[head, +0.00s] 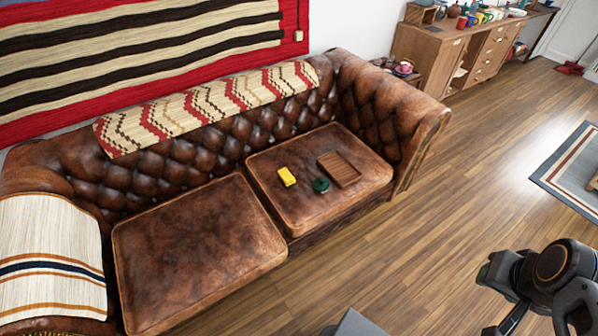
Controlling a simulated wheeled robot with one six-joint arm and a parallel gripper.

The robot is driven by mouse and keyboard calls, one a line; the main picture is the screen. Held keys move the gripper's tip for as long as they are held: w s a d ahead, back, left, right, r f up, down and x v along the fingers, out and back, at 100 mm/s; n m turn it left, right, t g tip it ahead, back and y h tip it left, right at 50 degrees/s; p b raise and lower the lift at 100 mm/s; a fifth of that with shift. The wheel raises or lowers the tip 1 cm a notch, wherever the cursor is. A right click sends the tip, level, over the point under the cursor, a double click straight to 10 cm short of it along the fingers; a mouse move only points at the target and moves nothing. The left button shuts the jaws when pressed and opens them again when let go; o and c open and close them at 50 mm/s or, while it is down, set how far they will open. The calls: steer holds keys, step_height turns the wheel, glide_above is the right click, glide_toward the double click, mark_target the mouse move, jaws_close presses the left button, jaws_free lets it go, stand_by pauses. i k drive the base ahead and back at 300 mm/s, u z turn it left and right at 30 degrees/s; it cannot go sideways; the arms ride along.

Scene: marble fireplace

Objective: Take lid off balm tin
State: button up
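A small round dark green tin (321,185), which looks like the balm tin, lies on the right seat cushion of the brown leather sofa. Its lid cannot be made out apart from its body at this size. My arm shows at the lower right, well apart from the tin, over the wooden floor. The dark end part of my arm (540,280) is partly cut off by the frame edge. I cannot make out the fingertips or whether they are open or shut.
A yellow block (287,176) lies left of the tin, and a shallow brown wooden tray (339,169) lies right of it. The sofa's tufted back (200,160) and right armrest (412,125) rise around the right cushion (265,165). Open floor (420,240) lies in front.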

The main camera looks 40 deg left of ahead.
mark_target(320, 184)
steer(key=u, duration=0.95)
steer(key=i, duration=1.25)
steer(key=u, duration=1.15)
steer(key=i, duration=0.15)
steer(key=u, duration=0.3)
